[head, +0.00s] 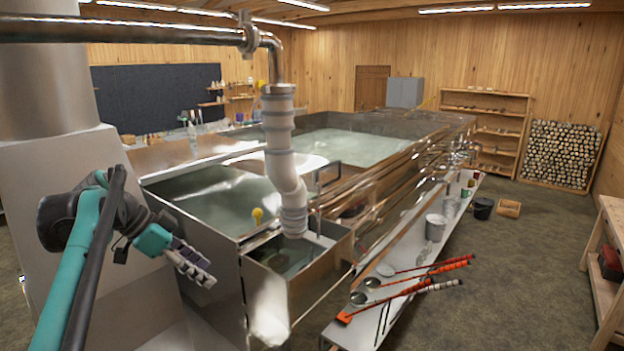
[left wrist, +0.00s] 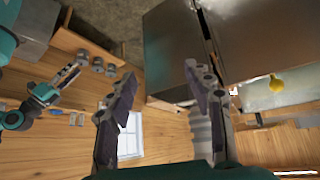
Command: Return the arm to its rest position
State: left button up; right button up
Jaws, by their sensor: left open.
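My left arm comes in from the left in the head view, in front of the grey column beside the evaporator. Its gripper (head: 203,270) is open and empty, to the left of the evaporator's near metal side and apart from it. In the left wrist view the two fingers of this gripper (left wrist: 160,78) stand wide apart with nothing between them. A teal and grey arm with a gripper (left wrist: 68,75) shows at the left of the left wrist view; it looks like my right one, too small to tell its state. The right gripper is not in the head view.
The evaporator (head: 248,262) with liquid-filled pans fills the middle, a pale vertical pipe (head: 285,150) hanging over it. Long-handled tools (head: 405,287) lie on the white shelf along its right side. A wooden bench (head: 609,260) stands far right. Floor between is mostly clear.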

pick_arm(q)
jog(key=s+d+f+n+t+y+b, duration=0.1)
jog(key=s+f+n+b, duration=0.3)
jog(key=f, duration=1.4)
jog(key=s+d+f+n+t+y+b, duration=0.1)
jog(key=s+d+f+n+y+b, duration=0.1)
jog(key=s+f+b, duration=0.8)
jog(key=s+d+f+n+t+y+b, duration=0.2)
jog(key=s+f+n+b, duration=0.4)
jog(key=f+b, duration=1.1)
notch_tip(320, 180, down, 10)
jog(key=shift+s+d+f+y, duration=0.1)
jog(key=shift+s+d+y, duration=0.25)
jog(key=shift+s+y, duration=0.6)
